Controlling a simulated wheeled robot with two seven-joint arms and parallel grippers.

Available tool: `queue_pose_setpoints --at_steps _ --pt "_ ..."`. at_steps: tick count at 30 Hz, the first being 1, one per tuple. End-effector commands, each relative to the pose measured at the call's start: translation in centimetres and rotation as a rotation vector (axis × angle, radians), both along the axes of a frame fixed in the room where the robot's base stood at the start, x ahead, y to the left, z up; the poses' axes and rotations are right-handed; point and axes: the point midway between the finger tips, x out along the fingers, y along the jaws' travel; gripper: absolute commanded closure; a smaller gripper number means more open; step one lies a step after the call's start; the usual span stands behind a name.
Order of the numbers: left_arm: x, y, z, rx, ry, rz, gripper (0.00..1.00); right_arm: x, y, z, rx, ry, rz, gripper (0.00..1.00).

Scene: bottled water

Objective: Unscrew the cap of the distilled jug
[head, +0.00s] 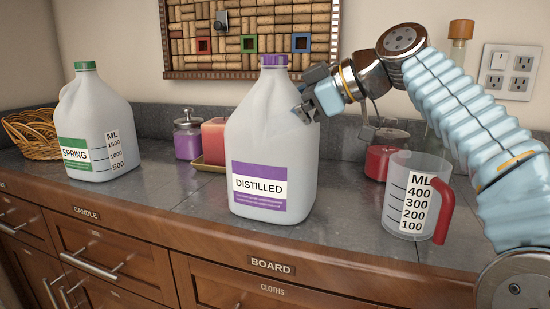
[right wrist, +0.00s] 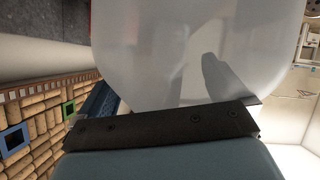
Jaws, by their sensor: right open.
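The distilled jug (head: 273,150) stands upright on the counter, white with a purple and white label. Its purple cap (head: 274,61) sits on the neck. My right gripper (head: 304,110) is at the jug's upper right side, below the cap level, and is open. In the right wrist view the jug's white body (right wrist: 200,50) fills the upper middle, very close to the gripper. Whether the fingers touch the jug I cannot tell. My left gripper is not in view.
A spring jug (head: 92,125) with a green cap stands at the left by a wicker basket (head: 33,134). A measuring cup (head: 413,197) with a red handle stands at the right. A purple jar (head: 188,138) and a pink candle (head: 214,141) sit behind. A cork board (head: 250,35) hangs on the wall.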

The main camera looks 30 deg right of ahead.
Motion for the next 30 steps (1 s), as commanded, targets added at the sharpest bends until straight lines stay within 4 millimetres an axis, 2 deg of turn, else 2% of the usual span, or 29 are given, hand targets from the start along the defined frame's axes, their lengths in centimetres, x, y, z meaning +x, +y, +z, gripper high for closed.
queue_pose_setpoints --at_steps 4,5,24,30 --pt "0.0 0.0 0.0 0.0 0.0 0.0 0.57 0.0 -0.02 0.01 0.0 0.0 -0.001 0.0" --pt "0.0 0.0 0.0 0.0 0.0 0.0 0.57 0.0 -0.03 0.01 0.0 0.0 0.0 0.03" --pt "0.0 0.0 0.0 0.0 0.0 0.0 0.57 -0.02 -0.06 0.04 0.0 0.0 -0.001 1.0" --pt "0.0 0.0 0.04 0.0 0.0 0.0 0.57 -0.08 -0.02 0.25 0.001 -0.005 -0.001 1.0"
